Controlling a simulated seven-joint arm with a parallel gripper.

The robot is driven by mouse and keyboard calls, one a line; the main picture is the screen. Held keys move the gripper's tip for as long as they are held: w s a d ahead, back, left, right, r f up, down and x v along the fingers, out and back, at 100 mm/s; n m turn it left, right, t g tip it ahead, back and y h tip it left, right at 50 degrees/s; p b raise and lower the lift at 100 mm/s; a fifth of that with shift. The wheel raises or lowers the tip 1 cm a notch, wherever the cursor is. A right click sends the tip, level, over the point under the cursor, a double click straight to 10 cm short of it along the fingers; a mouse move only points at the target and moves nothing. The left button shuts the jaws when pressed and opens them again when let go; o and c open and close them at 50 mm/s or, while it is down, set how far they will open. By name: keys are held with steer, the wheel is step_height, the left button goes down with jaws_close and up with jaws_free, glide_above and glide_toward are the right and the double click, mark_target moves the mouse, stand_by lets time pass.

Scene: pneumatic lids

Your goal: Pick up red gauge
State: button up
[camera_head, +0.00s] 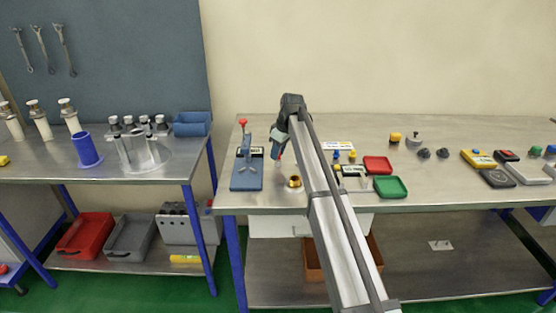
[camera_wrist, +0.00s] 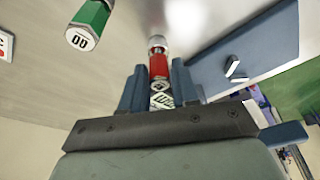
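The red gauge (camera_wrist: 158,66) shows in the wrist view as a red handle with a metal plug at its far end and a white lettered near end. It lies between the two blue fingers of my gripper (camera_wrist: 159,82), very close to both; I cannot tell whether they press on it. In the head view my gripper (camera_head: 277,151) points down over the bench, left of my arm, with a small red part (camera_head: 281,153) of the gauge at its fingers. Whether the gauge touches a support is unclear.
A green gauge (camera_wrist: 90,22) stands nearby in the wrist view. On the bench (camera_head: 400,200), a blue press-like stand (camera_head: 247,175) is left of my gripper and a brass ring (camera_head: 294,182) is in front. Red (camera_head: 377,165) and green (camera_head: 390,187) trays lie right of my arm.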

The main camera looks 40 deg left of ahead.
jaws_close()
step_height(320, 180, up, 8)
steer(key=shift+w+r, duration=0.1)
steer(key=shift+r, duration=0.15)
steer(key=s+d+r, duration=0.1)
steer(key=s+d, duration=0.4)
steer(key=d, duration=0.7)
steer(key=shift+d, duration=0.4)
